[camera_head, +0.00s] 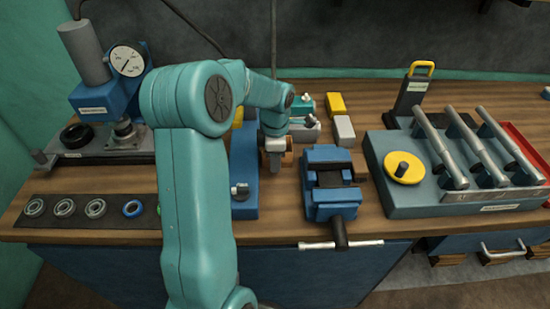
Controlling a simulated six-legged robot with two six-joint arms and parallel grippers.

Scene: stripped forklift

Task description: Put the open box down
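My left arm reaches in from the bottom and bends over the bench. Its gripper (276,158) points down just left of the blue vise, and I cannot tell whether its fingers are open or shut. A small brown piece (288,152) shows right beside the gripper; I cannot tell if it is held or is part of a box. No clearly open box shows. Several small blocks or boxes stand behind the gripper: a yellow one (336,104), a grey-white one (344,131) and a teal one (301,106). My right gripper is not in view.
A blue vise (330,183) stands at the bench's front edge, its handle sticking out. A grey-blue fixture (420,195) with metal bars fills the right. A blue dial gauge stand (105,100) and a dark mat (110,212) with rings are left. Bare wood (375,225) shows between vise and fixture.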

